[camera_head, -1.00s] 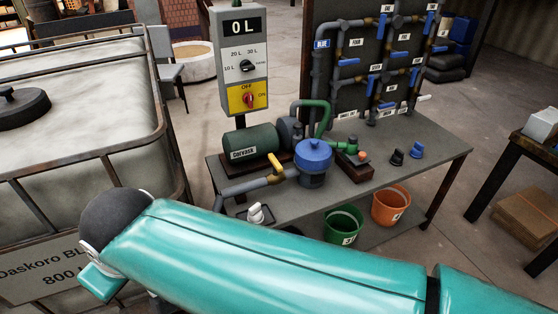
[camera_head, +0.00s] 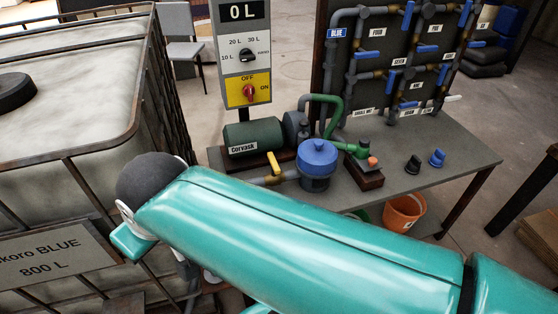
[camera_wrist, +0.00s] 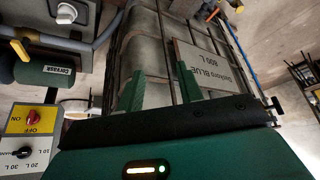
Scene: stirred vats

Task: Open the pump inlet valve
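The pump inlet valve has a yellow handle (camera_head: 273,164) on the grey pipe, left of the blue-lidded strainer (camera_head: 318,164). The handle stands up at a steep angle across the pipe. The green Corvask pump (camera_head: 252,139) sits behind it. In the wrist view the yellow handle (camera_wrist: 19,49) is at the upper left, beside the pump (camera_wrist: 45,74). My gripper (camera_wrist: 159,70) is open and empty there, its two green fingers apart, facing the tank's label and well to the right of the handle.
A caged tank (camera_head: 75,100) labelled BLUE 800 L stands at left. A control box (camera_head: 244,55) reads 0 L, above the grey table (camera_head: 455,150). A pipe panel (camera_head: 385,55) stands behind. An orange bucket (camera_head: 404,213) is below. Floor at right is partly clear.

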